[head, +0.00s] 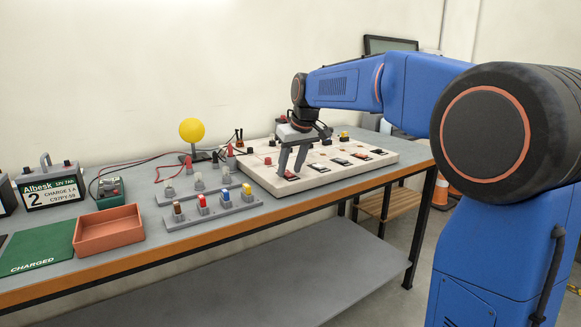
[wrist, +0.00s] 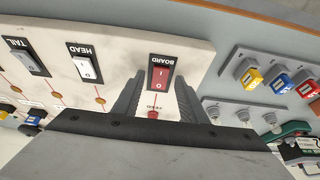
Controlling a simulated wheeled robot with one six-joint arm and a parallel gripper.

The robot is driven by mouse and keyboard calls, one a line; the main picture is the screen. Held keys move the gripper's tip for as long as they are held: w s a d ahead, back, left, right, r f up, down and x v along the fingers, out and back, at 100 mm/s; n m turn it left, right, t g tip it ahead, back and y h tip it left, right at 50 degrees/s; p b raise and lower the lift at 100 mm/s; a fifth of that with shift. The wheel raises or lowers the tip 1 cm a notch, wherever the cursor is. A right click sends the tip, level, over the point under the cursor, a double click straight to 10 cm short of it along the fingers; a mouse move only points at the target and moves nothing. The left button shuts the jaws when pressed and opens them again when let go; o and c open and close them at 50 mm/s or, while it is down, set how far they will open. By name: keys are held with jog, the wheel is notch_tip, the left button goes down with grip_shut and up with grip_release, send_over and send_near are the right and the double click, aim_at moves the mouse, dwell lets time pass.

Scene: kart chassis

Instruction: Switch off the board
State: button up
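The board switch (wrist: 160,78) is a red rocker in a black frame marked BOARD, with white I and O marks, near the edge of the white board (wrist: 125,28). Which side is pressed is not clear. In the head view the board (head: 375,163) lies on the bench and the switch (head: 291,176) shows at its front left part. My gripper (head: 289,170) is over the switch, pointing down, fingers apart. In the wrist view my gripper (wrist: 158,95) has one finger on each side below the switch, with nothing held between. Contact cannot be told.
A grey rack with coloured connectors (head: 213,206), a yellow ball lamp (head: 192,131), a red tray (head: 108,230) and a battery (head: 49,187) stand left of the board. Red and black leads run behind.

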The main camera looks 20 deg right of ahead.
grip_shut()
jog(key=shift+w, duration=0.1)
jog(key=shift+w+a+g, duration=0.1)
jog(key=shift+w+g, duration=0.05)
jog(key=shift+g, duration=0.25)
jog(key=shift+w+r+g+h, duration=0.2)
jog(key=shift+g+h, duration=0.3)
jog(key=shift+g, duration=0.4)
jog(key=shift+o, duration=0.6)
grip_release()
